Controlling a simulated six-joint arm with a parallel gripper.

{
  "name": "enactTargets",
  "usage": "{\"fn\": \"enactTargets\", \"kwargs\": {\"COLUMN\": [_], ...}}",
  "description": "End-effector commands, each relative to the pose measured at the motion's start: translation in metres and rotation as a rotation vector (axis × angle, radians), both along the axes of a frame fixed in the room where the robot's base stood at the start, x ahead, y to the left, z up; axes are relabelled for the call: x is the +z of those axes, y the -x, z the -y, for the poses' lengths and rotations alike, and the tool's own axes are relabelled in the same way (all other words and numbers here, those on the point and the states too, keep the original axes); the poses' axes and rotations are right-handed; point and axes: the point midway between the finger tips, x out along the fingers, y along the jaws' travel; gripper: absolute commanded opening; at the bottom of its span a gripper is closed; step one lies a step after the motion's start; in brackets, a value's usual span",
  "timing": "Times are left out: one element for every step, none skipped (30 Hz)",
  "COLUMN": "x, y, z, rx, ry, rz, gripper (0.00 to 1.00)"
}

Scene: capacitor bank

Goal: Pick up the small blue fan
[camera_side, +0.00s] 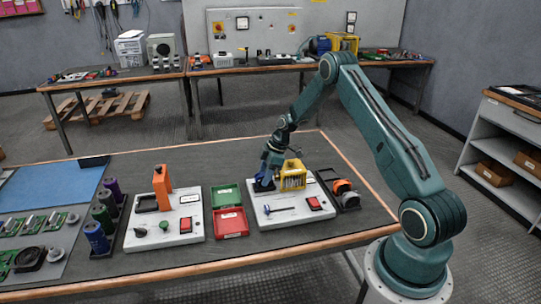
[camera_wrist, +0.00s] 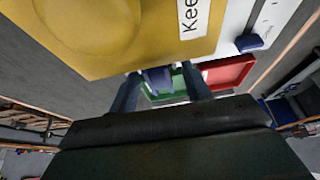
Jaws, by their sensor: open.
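My gripper (camera_side: 266,181) is low over the right-hand white unit (camera_side: 283,215), just left of its yellow caged part (camera_side: 293,175). In the wrist view the two dark fingers of my gripper (camera_wrist: 162,88) are apart. A small blue piece (camera_wrist: 158,77) shows between them, with no clear grip on it. Its shape is mostly hidden, so I cannot tell whether it is the small blue fan. The yellow part (camera_wrist: 130,35), with a partly visible label, fills the upper wrist view close to the fingers. A separate blue knob (camera_wrist: 249,42) sits on the white unit.
An open green and red box (camera_side: 231,222) stands left of the unit. A second white unit with an orange upright (camera_side: 162,185) is further left. A dark tray with orange parts (camera_side: 344,188) is right. Dark rack cylinders (camera_side: 104,216) and circuit boards fill the left.

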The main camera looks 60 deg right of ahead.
Motion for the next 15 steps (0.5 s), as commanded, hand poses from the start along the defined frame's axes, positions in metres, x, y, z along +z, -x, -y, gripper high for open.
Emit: {"fn": "enactTargets", "kwargs": {"x": [-0.0040, -0.0056, -0.0074, -0.0083, -0.0090, -0.0092, -0.0092, -0.0091, -0.0090, -0.0090, -0.0089, -0.0089, -0.0088, -0.0088, -0.0088], "y": [-0.0015, -0.0020, -0.0024, -0.0026, -0.0027, -0.0028, -0.0028, -0.0029, -0.0028, -0.0028, -0.0028, -0.0028, -0.0028, -0.0027, -0.0027], "z": [-0.0013, -0.0017, -0.0021, -0.0024, -0.0026, -0.0026, -0.0026, -0.0026, -0.0026, -0.0026, -0.0026, -0.0026, -0.0025, -0.0026, -0.0026], "rx": [0.001, 0.001, 0.001, 0.000, 0.000, 0.000, 0.000, 0.000, 0.000, 0.000, 0.000, 0.000, 0.000, 0.000, 0.000], "ry": [0.000, 0.001, 0.001, 0.001, 0.001, 0.001, 0.001, 0.001, 0.001, 0.001, 0.001, 0.001, 0.001, 0.001, 0.001], "rz": [0.000, 0.001, 0.001, 0.001, 0.001, 0.001, 0.001, 0.001, 0.001, 0.001, 0.001, 0.001, 0.001, 0.001, 0.001], "gripper": [0.48, 0.48, 0.48, 0.48, 0.48, 0.48, 0.48, 0.48, 0.48, 0.48, 0.48, 0.48, 0.48, 0.48, 0.48]}}
